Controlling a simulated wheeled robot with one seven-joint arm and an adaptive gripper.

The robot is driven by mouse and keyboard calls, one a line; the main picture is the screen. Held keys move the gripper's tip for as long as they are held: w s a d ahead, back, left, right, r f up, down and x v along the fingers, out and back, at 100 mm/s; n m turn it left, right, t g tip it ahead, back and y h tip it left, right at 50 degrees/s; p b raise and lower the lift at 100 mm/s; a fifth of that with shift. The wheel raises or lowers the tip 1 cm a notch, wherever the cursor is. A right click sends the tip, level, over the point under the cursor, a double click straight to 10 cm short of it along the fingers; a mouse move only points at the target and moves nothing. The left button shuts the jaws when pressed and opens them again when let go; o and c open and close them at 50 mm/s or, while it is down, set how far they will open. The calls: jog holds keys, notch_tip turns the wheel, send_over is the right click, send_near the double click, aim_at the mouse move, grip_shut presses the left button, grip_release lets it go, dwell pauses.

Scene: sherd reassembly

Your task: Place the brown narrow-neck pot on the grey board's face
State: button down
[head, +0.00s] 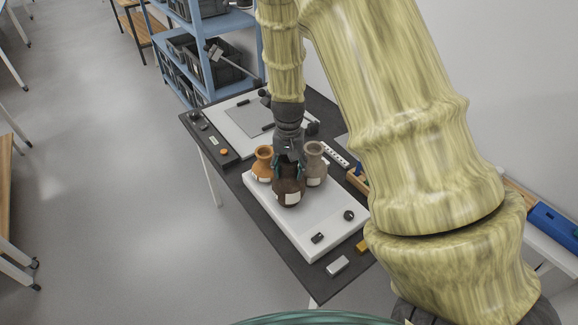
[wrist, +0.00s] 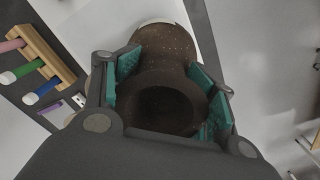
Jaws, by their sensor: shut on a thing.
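The brown narrow-neck pot (head: 289,194) is dark brown with a white label and stands upright among two other pots, over the white slab (head: 318,238). My gripper (head: 288,166) is above it, pointing down, shut on its neck. In the wrist view the teal pads of my gripper (wrist: 168,82) lie on both sides of the neck of the dark pot (wrist: 165,45), with its round mouth between them. I cannot tell whether its base touches the slab. The grey board (head: 245,121) lies flat on a white panel at the far end of the table.
An orange pot (head: 263,163) stands close at left and a grey-tan pot (head: 315,163) close at right. A wooden rack (wrist: 38,50) holds coloured tools. A blue shelf (head: 212,50) stands behind the table.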

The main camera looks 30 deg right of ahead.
dwell(0.3)
jog(key=c, duration=0.9)
grip_release()
jog(key=shift+f, duration=0.1)
jog(key=o, duration=0.4)
